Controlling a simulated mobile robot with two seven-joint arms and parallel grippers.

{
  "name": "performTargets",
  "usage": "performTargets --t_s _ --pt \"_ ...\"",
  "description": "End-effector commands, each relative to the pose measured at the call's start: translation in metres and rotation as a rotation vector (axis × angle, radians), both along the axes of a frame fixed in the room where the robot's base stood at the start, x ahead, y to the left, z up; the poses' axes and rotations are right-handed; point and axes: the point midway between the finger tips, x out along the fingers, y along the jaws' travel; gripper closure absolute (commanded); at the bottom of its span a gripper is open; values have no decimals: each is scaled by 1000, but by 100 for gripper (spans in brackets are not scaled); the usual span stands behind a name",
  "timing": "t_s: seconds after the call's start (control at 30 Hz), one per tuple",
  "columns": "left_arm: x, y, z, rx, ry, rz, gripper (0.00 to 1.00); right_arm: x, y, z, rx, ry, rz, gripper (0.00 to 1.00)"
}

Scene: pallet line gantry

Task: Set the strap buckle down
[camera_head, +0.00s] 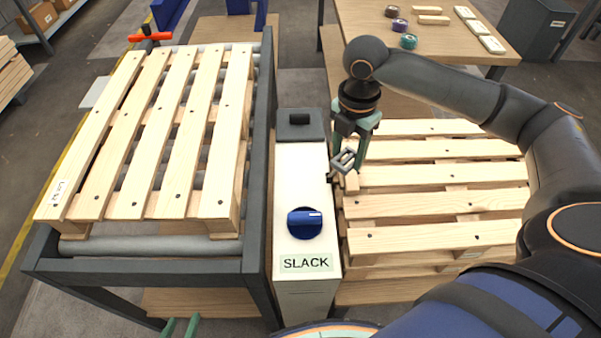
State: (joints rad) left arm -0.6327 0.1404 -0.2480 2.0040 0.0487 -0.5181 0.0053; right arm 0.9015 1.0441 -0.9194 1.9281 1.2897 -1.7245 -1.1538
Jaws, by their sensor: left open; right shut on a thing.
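The strap buckle (344,161) is a small grey metal frame. My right gripper (350,165), with green fingers, is shut on it, and the buckle appears tilted between the fingertips. In the picture it lies over the left edge of the right pallet stack (440,205), beside the pale post with the SLACK label (306,264). I cannot tell whether the buckle touches the wood. My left gripper (180,323) shows only its green fingertips at the bottom edge, apart and empty, below the roller conveyor's front end.
A wooden pallet (160,130) lies on the roller conveyor (258,170) at left. The post carries a blue knob (305,223) and a dark block (299,125) at its far end. A wooden table (440,40) behind holds tape rolls and small blocks.

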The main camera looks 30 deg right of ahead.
Motion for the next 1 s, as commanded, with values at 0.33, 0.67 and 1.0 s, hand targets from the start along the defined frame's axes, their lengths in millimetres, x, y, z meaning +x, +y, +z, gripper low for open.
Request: performTargets --t_s 0.33,0.67,1.0 --pt "3 -3 -13 0 0 -11 50 60 47 -52 -1 3 0 100" --pt "1 -2 -17 1 -1 -8 50 80 62 -80 -1 1 -1 100" --pt "-2 1 -26 4 4 -5 50 83 64 -116 -3 -1 -1 100"
